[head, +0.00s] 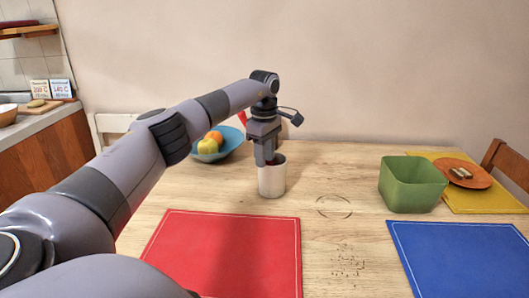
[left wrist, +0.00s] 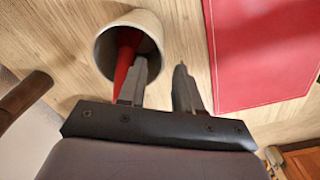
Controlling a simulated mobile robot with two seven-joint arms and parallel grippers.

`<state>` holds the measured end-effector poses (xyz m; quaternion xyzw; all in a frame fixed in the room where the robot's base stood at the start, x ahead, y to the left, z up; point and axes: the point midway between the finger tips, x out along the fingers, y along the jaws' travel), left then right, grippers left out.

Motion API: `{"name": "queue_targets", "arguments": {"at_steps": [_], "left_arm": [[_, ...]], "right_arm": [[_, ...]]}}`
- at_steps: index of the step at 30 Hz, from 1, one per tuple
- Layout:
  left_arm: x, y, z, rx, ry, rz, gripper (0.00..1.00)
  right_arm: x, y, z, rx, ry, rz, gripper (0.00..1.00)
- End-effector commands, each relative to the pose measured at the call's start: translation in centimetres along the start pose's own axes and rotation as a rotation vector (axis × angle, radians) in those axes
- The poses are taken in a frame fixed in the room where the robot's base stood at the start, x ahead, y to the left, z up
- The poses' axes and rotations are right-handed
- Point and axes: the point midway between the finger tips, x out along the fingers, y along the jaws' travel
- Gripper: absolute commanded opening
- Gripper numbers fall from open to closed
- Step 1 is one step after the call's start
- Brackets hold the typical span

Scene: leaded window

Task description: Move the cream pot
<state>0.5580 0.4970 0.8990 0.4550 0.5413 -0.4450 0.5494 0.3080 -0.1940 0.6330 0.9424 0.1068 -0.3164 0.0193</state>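The cream pot (head: 272,182) stands upright on the wooden table, behind the red mat. It also shows in the left wrist view (left wrist: 103,57), mouth towards the camera. A red object (left wrist: 126,74) reaches into its mouth; its red end (head: 242,117) shows beside my wrist in the head view. My left gripper (head: 268,162) is right above the pot, pointing down. In the left wrist view its fingers (left wrist: 160,68) are apart: one overlaps the pot's mouth, the other is outside the rim with a gap to it. Whether a finger touches the pot is unclear.
A dark ring mark (head: 334,207) is on the table right of the pot. A green bin (head: 412,187) stands further right, before an orange plate (head: 466,180). A blue fruit bowl (head: 232,141) is behind. Red (head: 228,250) and blue (head: 460,258) mats lie in front.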

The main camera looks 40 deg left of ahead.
Motion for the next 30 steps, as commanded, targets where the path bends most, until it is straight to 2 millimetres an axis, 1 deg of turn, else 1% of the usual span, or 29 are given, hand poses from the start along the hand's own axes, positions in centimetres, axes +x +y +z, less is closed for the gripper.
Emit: {"name": "queue_targets", "arguments": {"at_steps": [1, 6, 12, 16, 24, 25, 26, 27, 28, 30], "left_arm": [[0.8, -0.1, 0.0, 0.0, 0.0, -0.003, 0.34], [3.4, -0.1, 0.0, 0.0, 0.0, -0.005, 0.34], [5.7, -0.1, 0.0, 0.0, 0.0, -0.002, 0.34], [6.4, -0.1, 0.0, 0.0, 0.0, -0.003, 0.34], [6.5, -0.1, 0.0, 0.0, 0.0, -0.001, 0.34], [6.5, -0.1, 0.0, 0.0, 0.0, -0.001, 0.3], [6.5, -0.1, 0.0, 0.0, 0.0, -0.001, 0.21], [6.5, -0.1, 0.0, 0.0, 0.0, -0.002, 0.08], [6.5, -0.1, 0.0, 0.0, 0.0, -0.001, 0.0], [6.5, -0.1, 0.0, 0.0, 0.0, -0.002, 0.0]], "right_arm": [[0.1, 0.0, 0.1, 0.0, 0.0, 0.0, 0.0], [0.1, 0.0, 0.1, 0.002, -0.001, -0.001, 0.0], [0.1, -0.1, -0.2, 0.004, 0.008, -0.002, 0.0], [0.1, -0.1, -0.2, 0.006, 0.008, -0.003, 0.0], [0.1, -0.3, -0.2, 0.01, 0.007, -0.004, 0.0], [0.2, -0.3, -0.2, 0.01, 0.007, -0.004, 0.0], [0.2, -0.3, -0.2, 0.01, 0.006, -0.004, 0.0], [0.2, -0.3, -0.1, 0.01, 0.006, -0.004, 0.0], [0.2, -0.3, -0.1, 0.01, 0.005, -0.004, 0.0], [0.2, -0.3, -0.1, 0.01, 0.004, -0.004, 0.0]]}}
